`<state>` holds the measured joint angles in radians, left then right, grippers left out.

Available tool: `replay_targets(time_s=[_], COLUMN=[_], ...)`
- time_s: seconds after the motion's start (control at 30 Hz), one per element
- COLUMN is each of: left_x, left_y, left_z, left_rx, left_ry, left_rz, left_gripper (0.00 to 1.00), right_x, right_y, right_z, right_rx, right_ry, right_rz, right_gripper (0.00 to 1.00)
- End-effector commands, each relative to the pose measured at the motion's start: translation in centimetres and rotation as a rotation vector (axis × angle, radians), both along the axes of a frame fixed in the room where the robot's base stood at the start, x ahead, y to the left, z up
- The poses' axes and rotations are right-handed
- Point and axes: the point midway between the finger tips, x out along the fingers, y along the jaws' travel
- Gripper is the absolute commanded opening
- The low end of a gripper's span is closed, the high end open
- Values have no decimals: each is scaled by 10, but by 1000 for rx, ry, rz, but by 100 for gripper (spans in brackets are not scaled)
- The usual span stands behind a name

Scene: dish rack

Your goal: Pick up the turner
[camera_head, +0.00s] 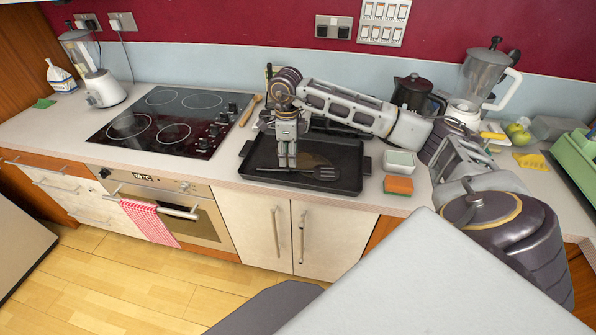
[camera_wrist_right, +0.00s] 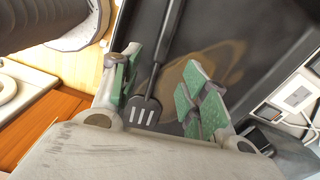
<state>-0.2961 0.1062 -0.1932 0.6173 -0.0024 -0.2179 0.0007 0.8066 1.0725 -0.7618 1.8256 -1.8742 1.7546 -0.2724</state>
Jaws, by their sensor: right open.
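The black slotted turner (camera_head: 325,171) lies in the dark tray (camera_head: 347,158) on the counter, its slotted head to the right and its handle running left. In the right wrist view the turner (camera_wrist_right: 159,72) lies between the two fingers, its slotted head close to the palm. The tray also shows in that view (camera_wrist_right: 215,27). My right gripper (camera_head: 287,163) points down over the tray at the turner's handle side. In the right wrist view the right gripper (camera_wrist_right: 166,67) is open, with green pads apart. My left gripper is out of view.
A hob (camera_head: 168,122) and a wooden utensil (camera_head: 250,110) are left of the tray. A white dish (camera_head: 400,162) and an orange sponge (camera_head: 398,185) are just right of it. A dark kettle (camera_head: 414,94) and a blender (camera_head: 485,80) stand behind my right arm.

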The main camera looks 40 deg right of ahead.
Motion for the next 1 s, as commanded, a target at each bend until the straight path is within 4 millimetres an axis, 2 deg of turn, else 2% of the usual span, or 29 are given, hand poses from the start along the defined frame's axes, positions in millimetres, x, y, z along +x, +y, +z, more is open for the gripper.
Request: replay_targets(time_s=[0.47,1.0], left_x=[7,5], left_y=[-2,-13], left_z=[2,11], left_rx=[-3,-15], left_ry=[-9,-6], left_rz=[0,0], left_gripper=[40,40], right_x=[0,-1], right_y=[0,1], right_z=[-5,-52], right_rx=[-1,0], right_ry=[1,0], right_rz=[0,1], right_gripper=[45,45])
